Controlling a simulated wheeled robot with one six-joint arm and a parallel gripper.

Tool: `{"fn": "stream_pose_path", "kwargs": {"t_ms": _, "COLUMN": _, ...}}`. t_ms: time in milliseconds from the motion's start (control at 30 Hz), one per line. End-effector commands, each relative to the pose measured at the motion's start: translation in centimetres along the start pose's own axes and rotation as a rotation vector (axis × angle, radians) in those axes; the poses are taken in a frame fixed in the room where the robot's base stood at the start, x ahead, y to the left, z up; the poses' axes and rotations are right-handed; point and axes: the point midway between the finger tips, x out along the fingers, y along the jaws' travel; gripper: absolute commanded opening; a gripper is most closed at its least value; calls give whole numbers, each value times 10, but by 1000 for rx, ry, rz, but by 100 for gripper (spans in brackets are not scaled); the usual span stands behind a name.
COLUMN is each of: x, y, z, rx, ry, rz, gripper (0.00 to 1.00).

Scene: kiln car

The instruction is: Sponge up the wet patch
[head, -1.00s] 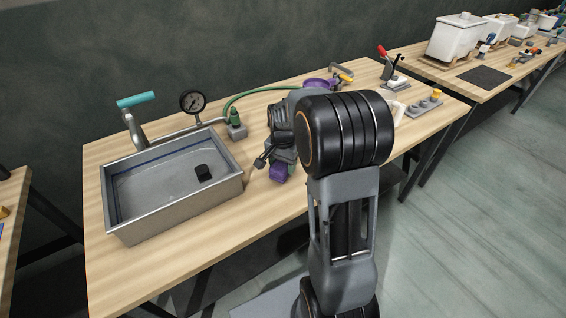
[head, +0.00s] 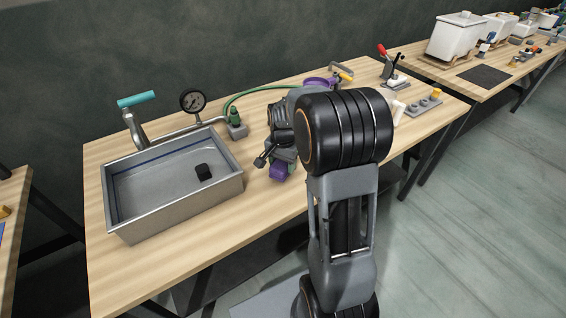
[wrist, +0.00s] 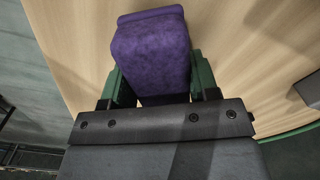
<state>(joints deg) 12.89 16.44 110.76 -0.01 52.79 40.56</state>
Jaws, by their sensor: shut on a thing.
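My gripper (head: 283,164) is shut on a purple sponge (head: 277,172), low over the wooden bench (head: 240,225) and to the right of the sink. In the wrist view the sponge (wrist: 150,50) sits between the two green fingers of my gripper (wrist: 160,80) and sticks out past them, with pale wood around it. I cannot tell whether the sponge touches the wood. I make out no wet patch in either view; my arm and the sponge hide part of the bench.
A gauge (head: 193,101), a green hose (head: 255,92) and a purple item (head: 320,83) lie behind. A grey rack (head: 424,104) is at the right. Bench front is clear.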

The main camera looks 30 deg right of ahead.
Motion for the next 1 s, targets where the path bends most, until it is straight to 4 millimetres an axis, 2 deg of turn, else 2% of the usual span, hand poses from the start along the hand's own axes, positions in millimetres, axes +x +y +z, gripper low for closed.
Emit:
{"fn": "stream_pose_path", "kwargs": {"t_ms": 500, "x": -1, "y": 20, "z": -35, "rx": 1, "ry": 0, "rz": 0, "gripper": 36}}
{"fn": "stream_pose_path", "kwargs": {"t_ms": 1000, "x": 0, "y": 23, "z": -40, "rx": 0, "ry": 0, "rz": 0, "gripper": 36}}
